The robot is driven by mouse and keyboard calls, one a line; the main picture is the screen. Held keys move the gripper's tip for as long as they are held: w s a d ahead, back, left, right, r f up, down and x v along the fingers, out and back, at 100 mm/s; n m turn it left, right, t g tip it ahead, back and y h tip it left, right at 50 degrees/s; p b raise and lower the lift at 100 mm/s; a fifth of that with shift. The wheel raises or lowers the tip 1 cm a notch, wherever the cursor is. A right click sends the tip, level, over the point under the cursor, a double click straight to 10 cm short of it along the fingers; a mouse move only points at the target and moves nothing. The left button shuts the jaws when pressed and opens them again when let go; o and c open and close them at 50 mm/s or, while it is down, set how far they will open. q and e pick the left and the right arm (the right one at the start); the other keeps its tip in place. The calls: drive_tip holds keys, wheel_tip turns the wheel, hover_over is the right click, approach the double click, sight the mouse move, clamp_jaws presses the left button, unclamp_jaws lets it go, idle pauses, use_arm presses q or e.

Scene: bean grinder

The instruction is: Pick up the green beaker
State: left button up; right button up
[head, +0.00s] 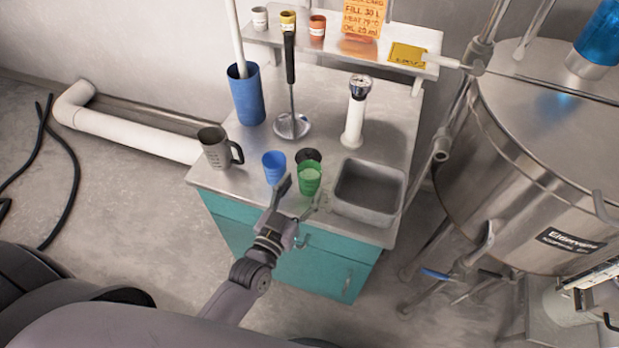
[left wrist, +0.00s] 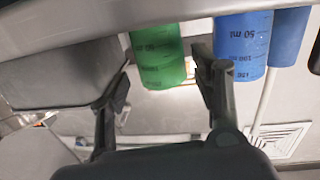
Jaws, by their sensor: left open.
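The green beaker (head: 309,178) stands upright near the front edge of the metal counter. My left gripper (head: 302,193) is open, with one finger toward each side of the beaker at its front. In the left wrist view, which is upside down, the green beaker (left wrist: 157,58) shows between the open fingers (left wrist: 162,62). The beaker is not gripped, and I cannot tell how deep it sits between the fingers. My right gripper is not in view.

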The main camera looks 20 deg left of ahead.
sight(304, 184)
use_arm(q)
drive_tip(key=w, duration=0.3)
drive_tip(key=w+p, duration=0.1)
drive_tip(key=w, duration=0.1)
drive_tip(key=shift+w+d+r, duration=0.1)
drive_tip(key=shift+d, duration=0.25)
drive_tip(key=shift+c, duration=0.2)
drive_tip(key=c, duration=1)
